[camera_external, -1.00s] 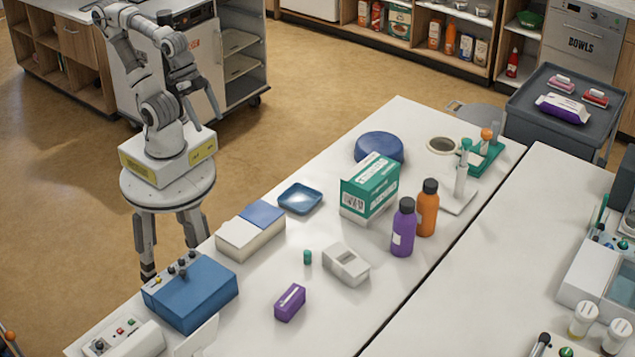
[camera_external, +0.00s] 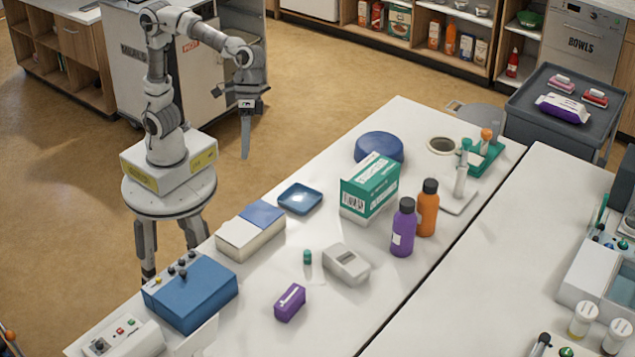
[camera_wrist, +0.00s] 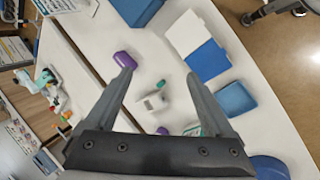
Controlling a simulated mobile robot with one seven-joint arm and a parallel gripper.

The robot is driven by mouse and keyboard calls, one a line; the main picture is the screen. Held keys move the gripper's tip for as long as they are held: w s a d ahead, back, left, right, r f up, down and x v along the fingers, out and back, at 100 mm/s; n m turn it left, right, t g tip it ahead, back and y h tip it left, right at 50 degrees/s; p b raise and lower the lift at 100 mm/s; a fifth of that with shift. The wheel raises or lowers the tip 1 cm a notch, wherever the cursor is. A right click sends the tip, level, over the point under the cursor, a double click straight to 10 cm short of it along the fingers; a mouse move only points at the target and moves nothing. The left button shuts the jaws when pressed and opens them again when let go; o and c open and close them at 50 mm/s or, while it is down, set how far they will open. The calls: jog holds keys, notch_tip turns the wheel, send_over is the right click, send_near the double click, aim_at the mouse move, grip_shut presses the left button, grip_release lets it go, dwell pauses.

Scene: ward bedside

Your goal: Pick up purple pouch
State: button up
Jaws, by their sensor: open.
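The purple pouch (camera_external: 290,302), small and block-like with a white label on top, lies near the front edge of the white table. In the wrist view the purple pouch (camera_wrist: 124,59) shows just beyond the left fingertip, which partly overlaps it. My gripper (camera_external: 245,153) hangs over the floor left of the table, fingers pointing down, well apart from the pouch. In the wrist view my gripper (camera_wrist: 160,74) has its fingers spread with nothing held between them.
Near the pouch are a blue box (camera_external: 190,294), a small green cap (camera_external: 307,257) and a white device (camera_external: 346,264). A purple bottle (camera_external: 403,228), an orange bottle (camera_external: 427,208) and a green-white carton (camera_external: 370,188) stand farther back. Another purple pack (camera_external: 563,109) lies on the grey cart.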

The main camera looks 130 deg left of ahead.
jog(key=w+f+n+g+h+b, duration=0.1)
jog(key=w+f+n+h, duration=0.2)
jog(key=w, duration=0.5)
jog(key=w+f+n+h+b, duration=0.1)
jog(key=w+f+n, duration=0.1)
jog(key=w+f, duration=0.4)
jog(key=n+h+b, duration=0.2)
jog(key=n+h, duration=0.3)
jog(key=n, duration=0.1)
send_near(295, 291)
jog(key=b+x, duration=0.1)
jog(key=x, duration=0.3)
jog(key=b+x, duration=0.1)
jog(key=x, duration=0.1)
jog(key=shift+w+d+f+b, duration=0.2)
jog(key=shift+w+f+b, duration=0.1)
jog(key=shift+f+b, duration=0.1)
jog(key=shift+s+b+x, duration=0.15)
jog(key=shift+b+x, duration=0.2)
jog(key=shift+x, duration=1)
jog(key=shift+s+b+x, duration=0.15)
jog(key=shift+b+x, duration=0.2)
jog(key=shift+x, duration=1)
jog(key=shift+r, duration=0.25)
grip_shut()
jog(key=shift+r, duration=0.1)
